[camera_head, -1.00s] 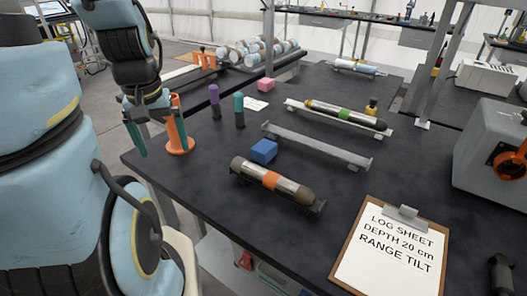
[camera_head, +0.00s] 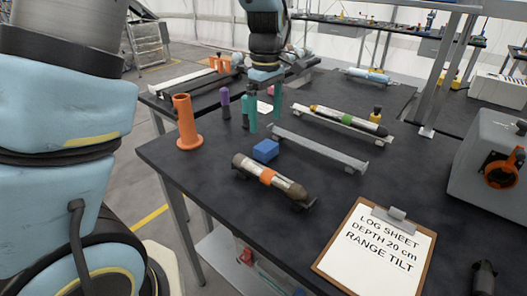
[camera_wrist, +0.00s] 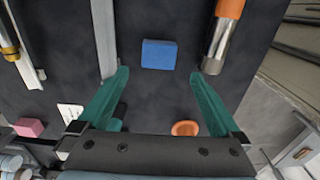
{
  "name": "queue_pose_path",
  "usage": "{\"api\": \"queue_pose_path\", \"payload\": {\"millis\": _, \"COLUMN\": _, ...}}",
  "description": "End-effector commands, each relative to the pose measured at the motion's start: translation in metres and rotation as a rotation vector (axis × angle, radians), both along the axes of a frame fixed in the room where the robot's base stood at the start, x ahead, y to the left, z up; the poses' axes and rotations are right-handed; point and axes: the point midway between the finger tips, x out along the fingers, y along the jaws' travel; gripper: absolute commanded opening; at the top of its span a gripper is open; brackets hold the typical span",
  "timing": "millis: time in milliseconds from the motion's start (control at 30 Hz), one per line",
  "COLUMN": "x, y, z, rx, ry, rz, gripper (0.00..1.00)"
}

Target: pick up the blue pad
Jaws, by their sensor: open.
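The blue pad (camera_head: 266,150) is a small block lying flat on the dark table, between the grey rail and the metal cylinder with an orange band. In the wrist view the blue pad (camera_wrist: 159,54) lies ahead of the fingertips, roughly centred between their lines. My gripper (camera_head: 262,102) has teal fingers and hangs above the table, behind the pad in the head view. In the wrist view my gripper (camera_wrist: 164,78) is open with nothing between its fingers.
The banded cylinder (camera_head: 268,180) and the empty grey rail (camera_head: 318,148) flank the pad closely. An orange tube holder (camera_head: 187,125), a purple peg (camera_head: 225,103) and a teal peg (camera_head: 245,112) stand to the left. A clipboard (camera_head: 376,247) lies at the front right.

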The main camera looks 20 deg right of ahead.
Motion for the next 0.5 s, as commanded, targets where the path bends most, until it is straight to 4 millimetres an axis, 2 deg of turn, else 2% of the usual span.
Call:
{"api": "queue_pose_path", "payload": {"millis": 200, "x": 0.000, "y": 0.002, "z": -0.033, "rx": 0.004, "ry": 0.002, "rz": 0.000, "gripper": 1.00}}
{"api": "queue_pose_path", "payload": {"millis": 500, "x": 0.000, "y": 0.001, "z": -0.057, "rx": 0.004, "ry": 0.002, "rz": -0.001, "gripper": 1.00}}
